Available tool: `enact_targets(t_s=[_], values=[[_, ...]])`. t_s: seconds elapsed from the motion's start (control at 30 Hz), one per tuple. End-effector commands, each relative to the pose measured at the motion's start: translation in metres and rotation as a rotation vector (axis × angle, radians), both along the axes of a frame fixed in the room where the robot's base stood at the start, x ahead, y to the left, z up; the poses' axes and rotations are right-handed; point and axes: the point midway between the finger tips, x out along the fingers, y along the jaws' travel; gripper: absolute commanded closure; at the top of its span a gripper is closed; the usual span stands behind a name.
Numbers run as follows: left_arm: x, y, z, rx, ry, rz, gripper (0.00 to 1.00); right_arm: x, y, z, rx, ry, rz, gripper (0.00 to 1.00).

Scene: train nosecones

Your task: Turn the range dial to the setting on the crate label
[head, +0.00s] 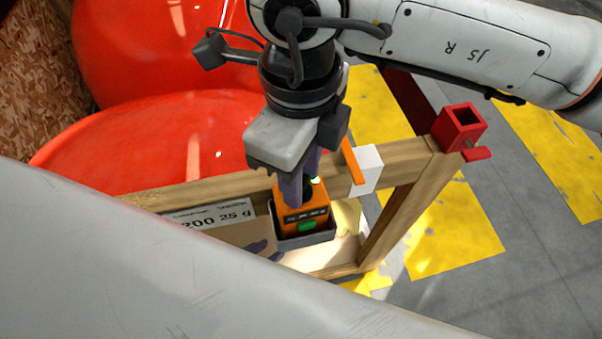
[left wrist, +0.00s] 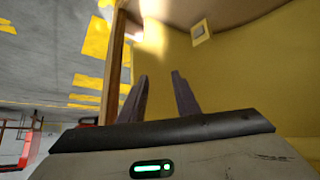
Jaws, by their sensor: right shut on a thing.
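An orange device (head: 303,215) with a green patch on its front sits in a grey holder (head: 306,239) on the wooden frame. My right gripper (head: 298,190) comes down from above, its fingers closed at the top of this device. The fingers hide what they grip, and I cannot make out the range dial or its setting. A white label (head: 212,217) left of the device reads "200 25 g" in part; its left end is cut off by my left arm. My left gripper (head: 262,246) shows only dark fingertips below the label; in the left wrist view (left wrist: 160,95) its fingers are apart and empty.
Grey floor with yellow patches (head: 450,230) is open at the right. My left arm covers the lower left.

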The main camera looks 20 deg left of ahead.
Motion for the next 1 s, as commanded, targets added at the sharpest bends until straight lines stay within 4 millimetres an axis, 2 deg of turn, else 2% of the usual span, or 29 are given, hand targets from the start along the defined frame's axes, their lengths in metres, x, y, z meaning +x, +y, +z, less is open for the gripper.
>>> enact_targets(t_s=[0.1, 0.3, 0.7, 1.0], values=[[0.000, 0.000, -0.016, 0.001, 0.000, -0.001, 0.71, 0.001, 0.001, -0.004, 0.003, -0.003, 0.066, 0.93], [0.003, -0.004, -0.032, 0.004, -0.002, -0.013, 0.71, 0.001, 0.001, -0.005, 0.002, -0.005, 0.230, 0.93], [0.010, -0.016, -0.040, -0.005, -0.020, -0.029, 0.71, 0.000, 0.001, -0.002, 0.002, -0.003, 0.544, 0.93], [0.012, -0.017, -0.043, -0.006, -0.022, -0.032, 0.71, 0.001, 0.001, 0.000, 0.002, -0.002, 0.673, 0.93]])
